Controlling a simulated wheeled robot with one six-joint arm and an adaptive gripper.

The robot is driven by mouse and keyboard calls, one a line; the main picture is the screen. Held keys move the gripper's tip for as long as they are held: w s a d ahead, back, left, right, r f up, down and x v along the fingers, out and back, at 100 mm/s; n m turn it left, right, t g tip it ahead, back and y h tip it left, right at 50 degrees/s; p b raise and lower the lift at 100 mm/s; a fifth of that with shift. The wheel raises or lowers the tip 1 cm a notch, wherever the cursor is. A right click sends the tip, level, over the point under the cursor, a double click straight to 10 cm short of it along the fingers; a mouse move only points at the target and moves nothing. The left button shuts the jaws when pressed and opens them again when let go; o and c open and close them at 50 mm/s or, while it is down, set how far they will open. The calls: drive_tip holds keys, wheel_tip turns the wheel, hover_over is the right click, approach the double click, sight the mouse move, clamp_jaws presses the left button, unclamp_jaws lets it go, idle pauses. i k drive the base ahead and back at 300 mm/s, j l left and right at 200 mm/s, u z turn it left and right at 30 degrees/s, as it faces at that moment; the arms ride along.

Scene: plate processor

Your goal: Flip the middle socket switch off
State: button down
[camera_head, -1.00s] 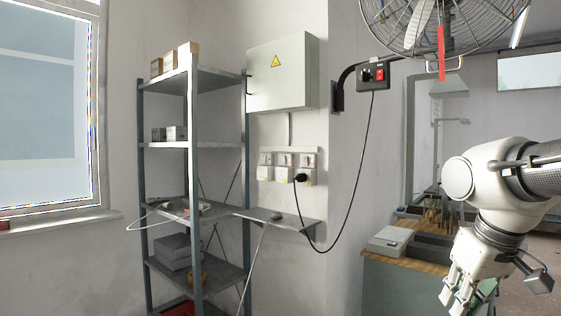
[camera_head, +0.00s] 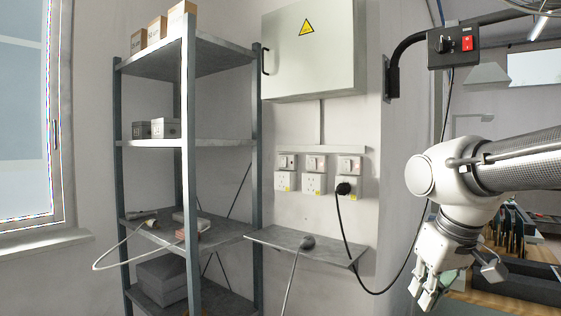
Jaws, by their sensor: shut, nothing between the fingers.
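Three wall sockets sit in a row below the grey electrical cabinet. The middle socket (camera_head: 314,183) is white with its switch (camera_head: 315,163) in the plate above it; the switch position is too small to tell. The left socket (camera_head: 285,181) is empty. The right socket (camera_head: 350,178) has a black plug (camera_head: 343,188) in it, with a black cable hanging down. My gripper (camera_head: 421,293) is at the lower right, pointing down, shut and empty. It is well to the right of the sockets and lower, apart from them.
The cabinet (camera_head: 312,55) and a switch box (camera_head: 453,45) are above. A cluttered workbench (camera_head: 500,285) is at the right.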

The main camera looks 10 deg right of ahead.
sight(313, 162)
drive_tip(key=i+j, duration=0.15)
drive_tip(key=i, duration=0.35)
drive_tip(key=i+j, duration=0.15)
drive_tip(key=i, duration=0.3)
drive_tip(key=u, duration=0.05)
